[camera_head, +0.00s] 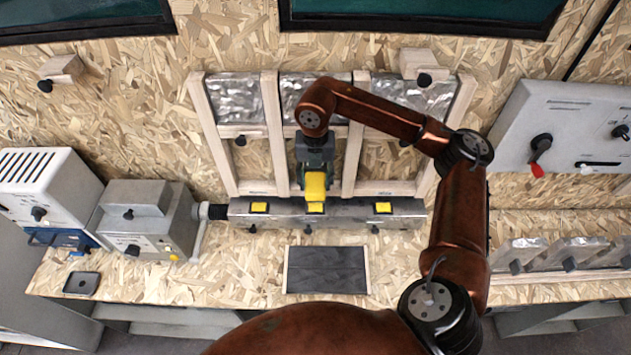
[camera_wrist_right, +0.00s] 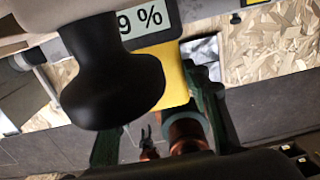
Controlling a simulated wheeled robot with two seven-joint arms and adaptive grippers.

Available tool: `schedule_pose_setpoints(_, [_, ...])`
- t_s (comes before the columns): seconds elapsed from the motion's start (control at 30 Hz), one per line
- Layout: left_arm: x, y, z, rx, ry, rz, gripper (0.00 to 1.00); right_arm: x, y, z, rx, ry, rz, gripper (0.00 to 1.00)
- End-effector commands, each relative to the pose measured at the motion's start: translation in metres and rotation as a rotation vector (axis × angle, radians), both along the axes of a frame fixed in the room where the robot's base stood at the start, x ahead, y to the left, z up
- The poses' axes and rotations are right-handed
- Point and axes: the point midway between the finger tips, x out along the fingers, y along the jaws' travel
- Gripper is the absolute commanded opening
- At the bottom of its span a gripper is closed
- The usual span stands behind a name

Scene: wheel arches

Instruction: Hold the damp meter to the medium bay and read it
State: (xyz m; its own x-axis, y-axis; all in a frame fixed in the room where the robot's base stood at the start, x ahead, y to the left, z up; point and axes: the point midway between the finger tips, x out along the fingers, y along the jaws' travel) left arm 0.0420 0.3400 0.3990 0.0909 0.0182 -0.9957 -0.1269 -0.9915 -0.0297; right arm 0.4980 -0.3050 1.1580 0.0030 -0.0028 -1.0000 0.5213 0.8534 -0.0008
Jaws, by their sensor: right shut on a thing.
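The yellow damp meter (camera_head: 315,187) is held upright at the middle of the wooden wall frame. My right gripper (camera_head: 314,166) is shut on it. In the right wrist view, the dark green fingers stand at the sides of the yellow meter (camera_wrist_right: 175,82), and part of its display (camera_wrist_right: 148,18) reads "9 %". Any digits further left are hidden behind a black knob (camera_wrist_right: 108,75). The frame has three bays; the meter is in front of the middle bay (camera_head: 345,150). I cannot tell whether it touches the bay. The bay labels are too small to read. My left gripper is not in view.
A grey rail (camera_head: 275,222) with yellow squares runs along the frame's foot. A dark panel (camera_head: 327,270) lies on the bench before it. Grey machines (camera_head: 150,220) stand at the left. A control panel (camera_head: 570,125) is at the right, above several silvery-topped blocks (camera_head: 523,250).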

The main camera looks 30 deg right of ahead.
Motion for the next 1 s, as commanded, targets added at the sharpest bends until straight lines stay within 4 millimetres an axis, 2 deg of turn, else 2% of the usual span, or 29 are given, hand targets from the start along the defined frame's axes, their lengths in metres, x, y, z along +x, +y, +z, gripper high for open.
schedule_pose_setpoints(0.47, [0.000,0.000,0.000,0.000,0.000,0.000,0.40,0.002,-0.001,0.001,-0.002,-0.007,-0.003,0.24])
schedule_pose_setpoints(1.0, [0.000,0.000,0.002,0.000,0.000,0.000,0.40,-0.058,0.036,0.001,-0.001,-0.003,0.002,0.24])
